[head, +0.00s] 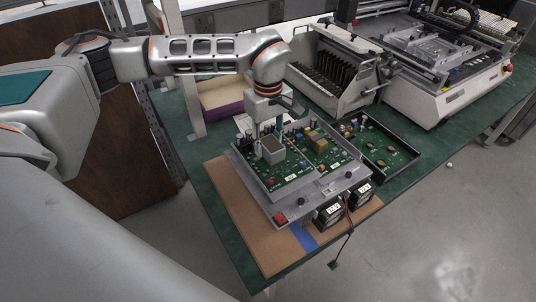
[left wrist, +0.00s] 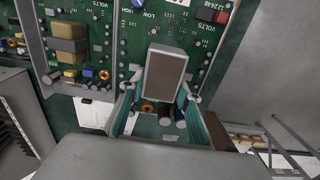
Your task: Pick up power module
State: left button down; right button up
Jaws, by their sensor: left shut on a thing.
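The power module, a grey box with a brown face, stands on a green circuit board (head: 292,182) in the head view (head: 272,150). In the left wrist view the power module (left wrist: 167,73) lies between the teal fingers. My left gripper (head: 266,126) reaches down to it from above and is shut on it. The same gripper shows at the bottom of the left wrist view (left wrist: 160,98). The fingers partly hide the module's sides, and I cannot tell whether it touches the board. My right gripper is not in view.
The board sits on a grey metal fixture (head: 324,198) over a brown mat (head: 243,222) on the green table. A second board with yellow transformers (head: 316,138) is beside it. A black tray (head: 385,152), a slotted rack (head: 327,75) and a white machine (head: 440,85) stand to the right.

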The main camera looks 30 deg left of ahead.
pick_arm(q)
notch_tip(320, 180, up, 18)
jog(key=p, duration=0.3)
dwell(1.1)
jog(key=shift+r+p, duration=0.2)
jog(key=shift+p, duration=0.1)
